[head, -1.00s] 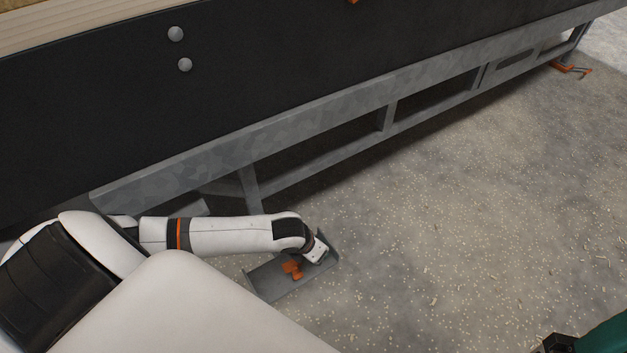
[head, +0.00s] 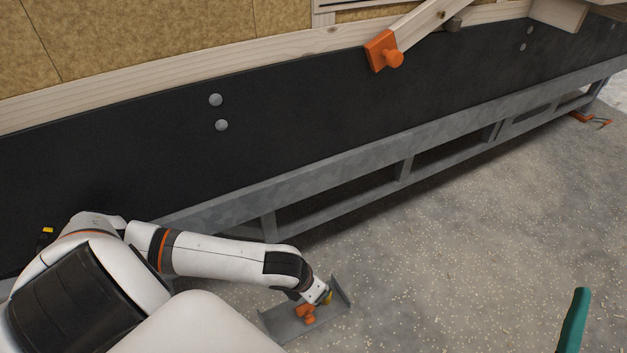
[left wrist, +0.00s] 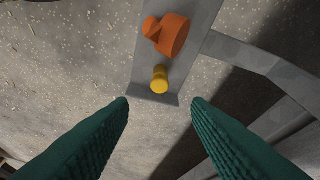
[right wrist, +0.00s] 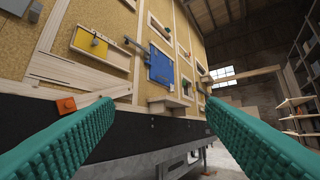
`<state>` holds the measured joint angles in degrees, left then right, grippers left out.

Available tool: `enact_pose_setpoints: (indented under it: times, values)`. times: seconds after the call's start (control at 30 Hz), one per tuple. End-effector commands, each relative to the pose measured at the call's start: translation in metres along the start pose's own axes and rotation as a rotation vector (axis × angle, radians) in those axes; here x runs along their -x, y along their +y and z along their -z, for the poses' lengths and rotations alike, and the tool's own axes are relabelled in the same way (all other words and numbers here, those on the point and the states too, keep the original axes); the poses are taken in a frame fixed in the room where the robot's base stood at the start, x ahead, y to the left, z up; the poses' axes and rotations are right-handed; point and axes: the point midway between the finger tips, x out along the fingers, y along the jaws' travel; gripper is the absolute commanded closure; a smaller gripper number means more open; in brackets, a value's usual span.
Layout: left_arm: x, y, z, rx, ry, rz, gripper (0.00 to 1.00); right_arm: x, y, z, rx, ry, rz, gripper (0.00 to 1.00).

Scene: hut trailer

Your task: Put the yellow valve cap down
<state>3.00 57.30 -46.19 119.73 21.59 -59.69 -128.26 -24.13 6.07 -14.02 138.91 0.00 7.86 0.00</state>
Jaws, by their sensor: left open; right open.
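The yellow valve cap (left wrist: 160,79) sits on a narrow grey metal tray (left wrist: 149,56), near the tray's end lip and beside an orange part (left wrist: 169,34). My left gripper (left wrist: 160,103) is open, its teal fingers apart on either side of the view with nothing between their tips. The cap is just beyond the fingertips and apart from them. In the head view a bit of the yellow cap (head: 328,298) shows by my left wrist over the tray (head: 283,327). My right gripper (right wrist: 155,106) is open and empty, facing the hut wall.
The trailer's grey steel frame (head: 335,168) runs beside the tray, under a black side panel (head: 300,100). An orange block with a knob (head: 383,52) is on a wooden bar above. The speckled concrete floor (head: 470,240) to the right is mostly clear.

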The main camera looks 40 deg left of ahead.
Motion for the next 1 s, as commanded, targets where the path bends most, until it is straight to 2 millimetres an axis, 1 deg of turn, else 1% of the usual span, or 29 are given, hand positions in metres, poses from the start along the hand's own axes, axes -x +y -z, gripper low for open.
enact_pose_setpoints:
  times: [0.1,0.27,0.33,0.37,0.47,0.5,0.57,0.6,0.67,0.7,0.77,0.8,0.83,0.9,1.0]
  values:
    - [0.006,0.0,0.0,0.0,0.0,0.0,0.56,0.0,-0.001,0.008,0.003,0.057,0.002,0.35]
    - [0.008,0.002,0.0,0.008,0.003,-0.006,0.56,0.001,-0.002,0.012,0.004,0.083,0.004,0.35]
    - [0.008,0.013,0.004,0.053,0.023,-0.039,0.56,0.001,-0.002,0.013,0.004,0.084,0.004,0.35]
    - [0.009,0.023,0.007,0.09,0.039,-0.066,0.56,0.001,-0.002,0.013,0.004,0.084,0.004,0.35]
    - [0.018,0.069,0.026,0.308,0.115,-0.221,0.56,0.001,-0.002,0.013,0.004,0.083,0.004,0.35]
    - [0.026,0.091,0.037,0.431,0.149,-0.309,0.56,0.001,-0.002,0.013,0.004,0.082,0.004,0.35]
    - [0.044,0.125,0.057,0.644,0.191,-0.467,0.56,0.001,-0.002,0.012,0.004,0.082,0.004,0.35]
    - [0.06,0.144,0.071,0.795,0.209,-0.582,0.56,0.001,-0.002,0.012,0.004,0.082,0.004,0.35]
    - [0.085,0.166,0.093,1.017,0.222,-0.757,0.56,0.001,-0.002,0.012,0.003,0.082,0.004,0.35]
    - [0.103,0.176,0.106,1.16,0.221,-0.875,0.56,0.001,-0.002,0.012,0.003,0.082,0.004,0.35]
    - [0.132,0.185,0.125,1.366,0.203,-1.06,0.56,0.001,-0.002,0.012,0.003,0.082,0.004,0.35]
    - [0.152,0.187,0.137,1.496,0.183,-1.187,0.56,0.001,-0.002,0.012,0.003,0.082,0.004,0.35]
    - [0.167,0.186,0.144,1.588,0.163,-1.282,0.56,0.001,-0.002,0.013,0.003,0.082,0.004,0.35]
    - [0.2,0.179,0.159,1.774,0.105,-1.505,0.56,0.001,-0.002,0.013,0.003,0.082,0.003,0.35]
    - [0.239,0.161,0.171,1.958,0.006,-1.797,0.56,0.001,-0.002,0.013,0.003,0.082,0.003,0.35]
